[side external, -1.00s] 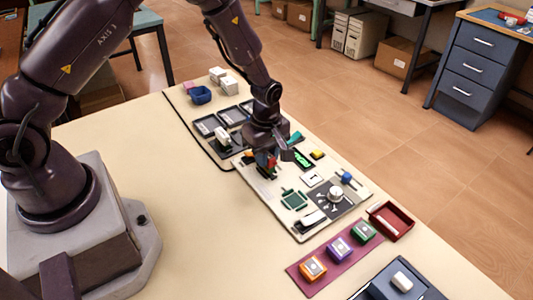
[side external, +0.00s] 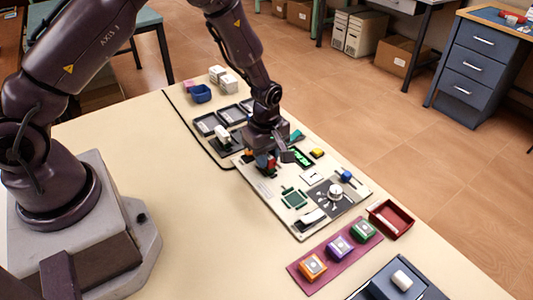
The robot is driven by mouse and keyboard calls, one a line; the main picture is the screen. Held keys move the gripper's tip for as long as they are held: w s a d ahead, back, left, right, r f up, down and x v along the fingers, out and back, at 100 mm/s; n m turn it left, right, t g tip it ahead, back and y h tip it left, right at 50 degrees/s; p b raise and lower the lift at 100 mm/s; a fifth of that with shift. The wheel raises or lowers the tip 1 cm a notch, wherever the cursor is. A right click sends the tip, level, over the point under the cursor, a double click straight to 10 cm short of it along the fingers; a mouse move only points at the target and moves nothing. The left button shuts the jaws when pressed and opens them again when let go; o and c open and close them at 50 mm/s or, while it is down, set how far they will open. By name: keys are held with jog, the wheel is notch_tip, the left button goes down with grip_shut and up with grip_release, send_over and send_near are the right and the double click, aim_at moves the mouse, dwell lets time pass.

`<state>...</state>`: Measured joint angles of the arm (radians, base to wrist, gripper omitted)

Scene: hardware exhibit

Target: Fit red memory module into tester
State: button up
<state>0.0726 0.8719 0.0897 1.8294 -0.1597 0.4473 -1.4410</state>
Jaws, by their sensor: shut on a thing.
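My gripper (side external: 267,166) points down over the far left part of a pale tester board (side external: 262,190). It is shut on a small red piece, the red memory module (side external: 272,163), of which only a little shows between the fingers. The module is at or just above the board; I cannot tell whether it is touching or seated in a slot. Dark parts on the board lie right under the fingers and are partly hidden. A green display (side external: 302,157) is on the board to the right of the gripper.
The board also carries a green square (side external: 294,199), a silver knob (side external: 335,191) and a blue knob (side external: 346,176). Dark trays (side external: 209,124) lie behind it. A purple mat (side external: 318,278) with coloured blocks and a red bin (side external: 396,219) stand in front. The table's left side is clear.

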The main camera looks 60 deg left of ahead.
jog(key=shift+f, duration=0.2)
jog(key=o, duration=1.3)
jog(key=shift+r, duration=3.75)
